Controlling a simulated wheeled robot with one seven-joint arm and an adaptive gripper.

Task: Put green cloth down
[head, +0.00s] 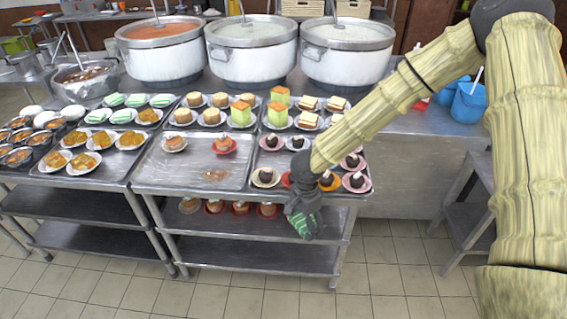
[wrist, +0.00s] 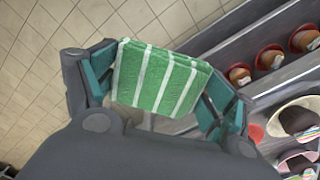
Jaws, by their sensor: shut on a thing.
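The green cloth (wrist: 165,82) has white stripes and looks folded. In the wrist view it is held between the two fingers of my gripper (wrist: 158,90), which is shut on it. In the head view the cloth (head: 302,224) hangs below my gripper (head: 300,208), in front of the metal cart's front edge. The tiled floor shows behind it in the wrist view. My wrist hides part of the cart's right side.
The metal cart (head: 150,187) carries trays of small desserts on plates, with a mostly bare tray (head: 190,172) in the middle. Three large stockpots stand behind. A blue bucket (head: 468,103) stands at the right. The floor (head: 400,275) in front is clear.

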